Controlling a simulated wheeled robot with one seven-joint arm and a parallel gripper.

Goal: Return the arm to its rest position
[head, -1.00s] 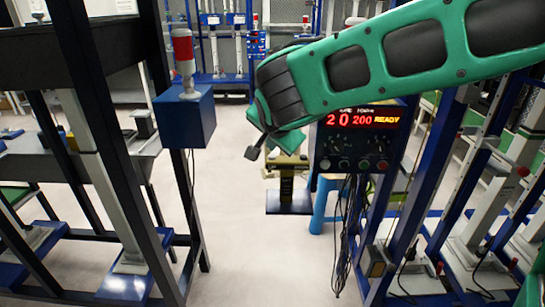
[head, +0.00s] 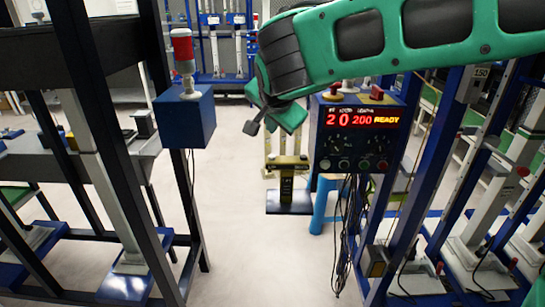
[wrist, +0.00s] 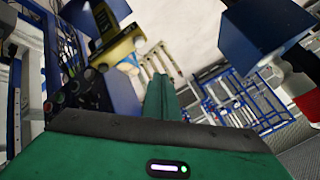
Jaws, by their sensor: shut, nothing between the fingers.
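My green arm (head: 400,45) reaches in from the upper right in the head view, with a dark wrist joint at its left end. My gripper (head: 288,117) hangs below that joint, partly hidden, in the air beside the control box. In the wrist view my gripper (wrist: 160,90) shows as closed green fingers pointing away over the pale floor. It is shut and holds nothing. No object touches the fingers.
A control box (head: 352,140) with a red READY display stands just right of the gripper. A blue box (head: 185,118) with a red-and-white beacon stands left. A yellow-and-black stand (head: 288,185) is behind. Blue frames flank a clear floor aisle (head: 240,255).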

